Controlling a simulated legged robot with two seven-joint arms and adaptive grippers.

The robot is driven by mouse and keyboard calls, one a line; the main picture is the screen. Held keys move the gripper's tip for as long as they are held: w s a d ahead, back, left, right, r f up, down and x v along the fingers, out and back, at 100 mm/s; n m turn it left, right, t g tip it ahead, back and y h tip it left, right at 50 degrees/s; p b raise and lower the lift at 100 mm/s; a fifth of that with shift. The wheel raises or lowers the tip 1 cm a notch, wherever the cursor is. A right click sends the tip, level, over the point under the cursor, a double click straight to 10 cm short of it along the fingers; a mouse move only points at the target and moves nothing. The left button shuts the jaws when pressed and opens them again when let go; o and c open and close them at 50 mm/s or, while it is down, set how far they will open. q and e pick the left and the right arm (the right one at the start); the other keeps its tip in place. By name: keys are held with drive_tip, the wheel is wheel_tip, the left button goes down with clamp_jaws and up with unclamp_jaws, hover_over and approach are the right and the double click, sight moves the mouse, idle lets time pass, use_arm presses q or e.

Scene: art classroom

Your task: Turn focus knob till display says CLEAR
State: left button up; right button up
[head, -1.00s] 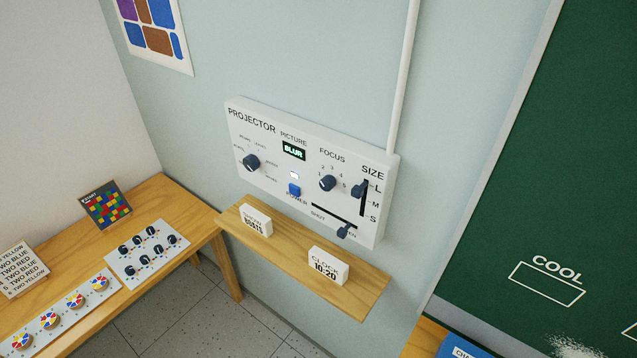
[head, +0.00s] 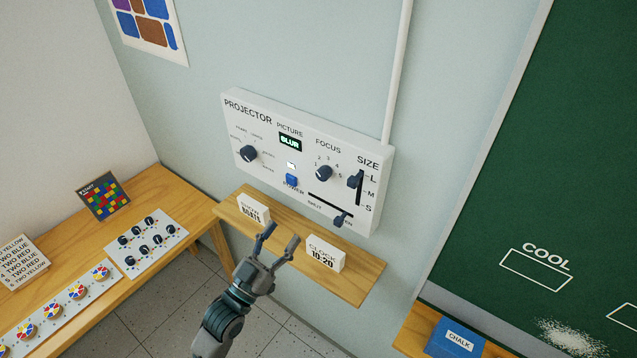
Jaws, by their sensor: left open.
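The white projector panel (head: 262,157) is fixed to the wall in the head view. Its dark focus knob (head: 324,173) sits under the word FOCUS, with small numbers around it. The picture display (head: 290,141) reads BLUR in green. My left gripper (head: 280,243) is open and empty, in front of the small wooden shelf, below the panel and apart from the knob. My right gripper is not in view.
The wooden shelf (head: 365,290) below the panel holds a SHOW card block (head: 253,209) and a CLOCK 10-20 block (head: 325,254). A blue power button (head: 291,181), a shutter slider (head: 341,219) and a size slider (head: 355,180) are near the knob.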

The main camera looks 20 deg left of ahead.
sight(320, 179)
use_arm(q)
drive_tip(key=p+x, duration=0.4)
drive_tip(key=x, duration=1.1)
drive_tip(key=shift+w+d, duration=0.15)
drive_tip(key=shift+w, duration=0.2)
clamp_jaws()
